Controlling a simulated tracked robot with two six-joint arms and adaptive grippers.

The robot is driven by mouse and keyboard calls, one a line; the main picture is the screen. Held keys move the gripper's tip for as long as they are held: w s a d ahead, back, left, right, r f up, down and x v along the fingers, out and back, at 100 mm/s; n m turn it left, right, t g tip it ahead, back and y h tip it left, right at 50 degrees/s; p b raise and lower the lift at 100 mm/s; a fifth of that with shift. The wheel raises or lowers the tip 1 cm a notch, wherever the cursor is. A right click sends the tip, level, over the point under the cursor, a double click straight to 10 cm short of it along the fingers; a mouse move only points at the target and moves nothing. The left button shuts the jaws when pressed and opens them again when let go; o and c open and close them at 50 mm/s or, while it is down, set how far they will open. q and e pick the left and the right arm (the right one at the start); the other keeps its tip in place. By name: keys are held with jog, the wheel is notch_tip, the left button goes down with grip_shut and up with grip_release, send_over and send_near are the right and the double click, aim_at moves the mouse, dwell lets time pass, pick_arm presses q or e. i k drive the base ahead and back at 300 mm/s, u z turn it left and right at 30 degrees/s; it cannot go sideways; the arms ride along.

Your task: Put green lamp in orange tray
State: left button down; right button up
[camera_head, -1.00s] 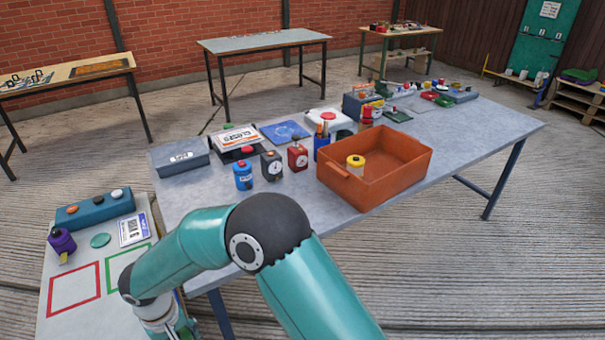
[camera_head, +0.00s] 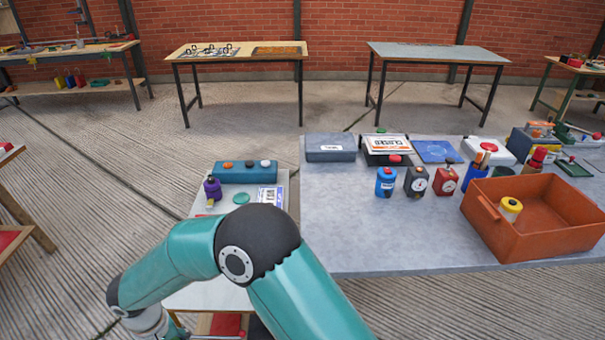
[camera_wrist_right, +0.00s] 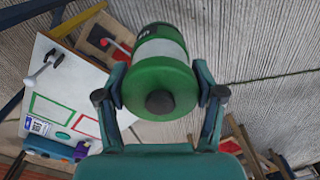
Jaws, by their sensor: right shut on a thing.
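The green lamp (camera_wrist_right: 158,78), a green cylinder with a white band and a dark knob at its near end, is between the fingers of my right gripper (camera_wrist_right: 160,92). The gripper is shut on it, with open floor beyond. The orange tray (camera_head: 545,243) stands on the long grey table at the right of the head view. A yellow-topped lamp (camera_head: 510,208) stands inside it, at the left; much of the tray floor is bare. One teal arm of mine crosses the bottom of the head view. Neither gripper shows there, and my left gripper is not in view.
Blue (camera_head: 385,182), dark (camera_head: 416,181) and red (camera_head: 446,180) items stand left of the tray. A small white table (camera_wrist_right: 62,75) with red and green outlines lies left of the lamp in the wrist view. The grey table's front left (camera_head: 345,235) is clear.

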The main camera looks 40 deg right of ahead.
aim_at(543, 224)
jog(key=z, duration=0.95)
jog(key=i, duration=0.1)
jog(key=u, duration=1.75)
jog(key=k, duration=2.85)
jog(key=u, duration=1.85)
jog(key=i, duration=0.1)
jog(key=z, duration=3.6)
jog(key=i, duration=0.95)
jog(key=z, duration=0.15)
